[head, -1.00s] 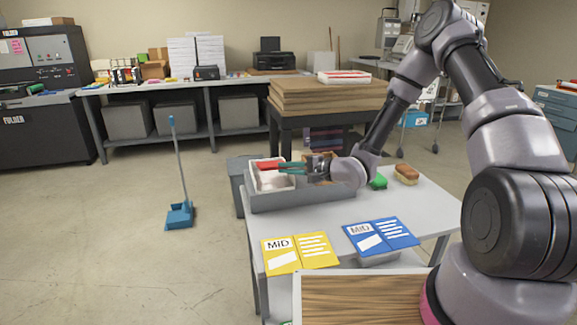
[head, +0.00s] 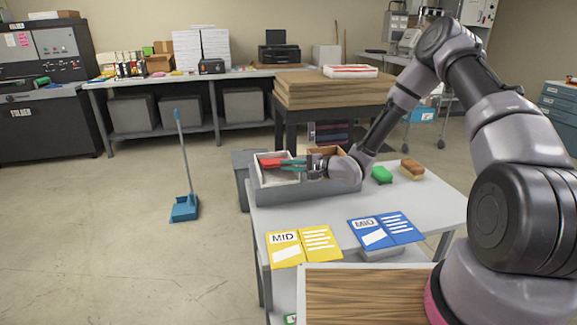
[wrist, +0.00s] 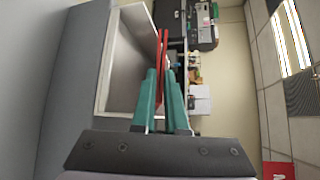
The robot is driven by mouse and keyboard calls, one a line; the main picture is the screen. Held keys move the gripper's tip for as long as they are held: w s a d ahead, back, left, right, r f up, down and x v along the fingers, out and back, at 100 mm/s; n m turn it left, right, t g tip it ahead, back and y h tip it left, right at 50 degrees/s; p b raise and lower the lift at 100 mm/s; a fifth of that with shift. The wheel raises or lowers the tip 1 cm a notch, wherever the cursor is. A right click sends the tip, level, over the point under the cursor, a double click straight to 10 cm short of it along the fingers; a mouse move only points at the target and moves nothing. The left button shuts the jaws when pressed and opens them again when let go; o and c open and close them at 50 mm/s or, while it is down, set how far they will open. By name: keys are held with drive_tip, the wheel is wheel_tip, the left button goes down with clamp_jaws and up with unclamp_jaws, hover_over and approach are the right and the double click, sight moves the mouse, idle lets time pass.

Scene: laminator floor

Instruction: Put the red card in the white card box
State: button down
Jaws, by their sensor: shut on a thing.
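The red card (head: 271,162) is held between the teal fingers of my gripper (head: 292,164). In the wrist view the red card (wrist: 162,62) shows edge-on between the teal fingertips (wrist: 161,75). The white card box (head: 279,176) sits in the left part of a grey tray on the table. My gripper reaches in from the right, and the card is over the box's opening, near its rim. The white box (wrist: 128,70) shows in the wrist view to the left of the card, and its inside looks empty there. Whether the card touches the box is unclear.
The grey tray (head: 300,193) also holds a brown box (head: 325,150) beside the white one. Yellow (head: 302,245) and blue (head: 385,230) folders lie in front on the table.

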drive_tip(key=c, duration=0.9)
unclamp_jaws()
drive_tip(key=shift+o, duration=0.2)
drive_tip(key=shift+d, duration=0.15)
